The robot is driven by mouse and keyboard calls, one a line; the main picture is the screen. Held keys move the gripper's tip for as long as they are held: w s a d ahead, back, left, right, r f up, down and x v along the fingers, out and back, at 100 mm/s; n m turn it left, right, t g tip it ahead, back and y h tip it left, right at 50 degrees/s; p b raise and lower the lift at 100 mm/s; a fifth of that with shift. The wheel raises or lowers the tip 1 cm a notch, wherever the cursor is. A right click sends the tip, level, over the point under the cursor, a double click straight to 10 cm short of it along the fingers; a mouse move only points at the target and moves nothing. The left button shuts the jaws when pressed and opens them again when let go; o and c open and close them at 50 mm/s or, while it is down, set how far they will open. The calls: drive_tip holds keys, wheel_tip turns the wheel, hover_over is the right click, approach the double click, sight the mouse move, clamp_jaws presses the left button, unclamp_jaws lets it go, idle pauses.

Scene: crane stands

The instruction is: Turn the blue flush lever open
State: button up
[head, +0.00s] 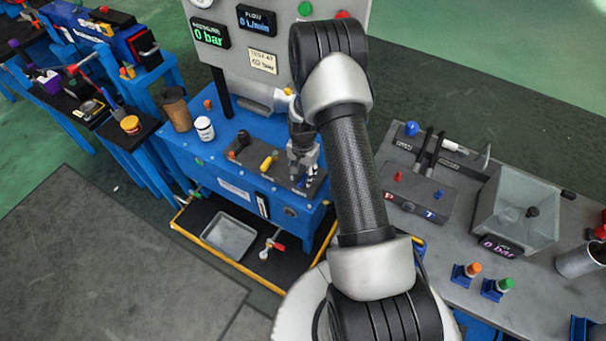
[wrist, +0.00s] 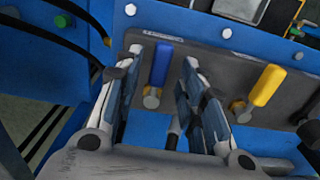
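The blue flush lever (wrist: 161,66) shows in the wrist view, upright in the picture on a round brass-coloured pivot, on a dark grey panel (wrist: 215,62). My gripper (wrist: 158,80) is open, with one finger to each side of the lever. No contact is visible, and I cannot tell how deep the fingers reach around it. In the head view my gripper (head: 303,163) is low over the right part of the panel on the blue bench, and it hides the blue lever there.
A yellow lever (wrist: 267,85), tilted, stands right of my gripper in the wrist view. A gauge board (head: 235,65) rises behind. A grey table (head: 450,225) stands to the right.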

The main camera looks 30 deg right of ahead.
wheel_tip(320, 180, up, 12)
drive_tip(key=shift+f, duration=0.25)
idle(0.5)
wheel_tip(320, 180, up, 11)
drive_tip(key=n+t, duration=0.1)
drive_tip(key=n, duration=0.1)
hover_over(303, 177)
drive_tip(key=s+a, duration=0.2)
drive_tip(key=a, duration=0.2)
drive_tip(key=s+a+r+n+t, duration=0.1)
drive_tip(key=s+a+r+n, duration=0.3)
drive_tip(key=r, duration=0.6)
drive_tip(key=s+a+r+n+t, duration=0.1)
drive_tip(key=s+a+r+n, duration=0.2)
drive_tip(key=s, duration=0.6)
drive_tip(key=s+a+r+n+t, duration=0.1)
drive_tip(key=s+a+r+n, duration=0.2)
drive_tip(key=s, duration=0.7)
drive_tip(key=shift+a+r+t, duration=0.3)
drive_tip(key=shift+a+r, duration=0.4)
drive_tip(key=shift+a, duration=0.15)
